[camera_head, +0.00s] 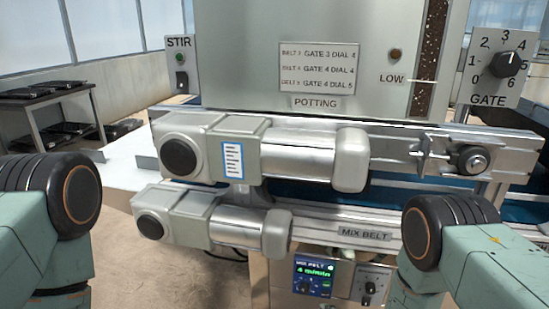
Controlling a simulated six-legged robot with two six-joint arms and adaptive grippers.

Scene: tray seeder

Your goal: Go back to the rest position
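No gripper shows in the head view. Only parts of my two green arms with black joints show, at the lower left and lower right edges. Both arms stand in front of the tray seeder (240,60), apart from each other. Whether either gripper is open or shut, or holds anything, is out of sight.
Two grey motors (300,153) stick out towards me from the belt frame (400,150). The GATE dial (507,64) is at the upper right, the STIR switch (181,80) at the upper left. A MIX BELT control box (316,277) sits low. A dark shelf (50,115) stands left.

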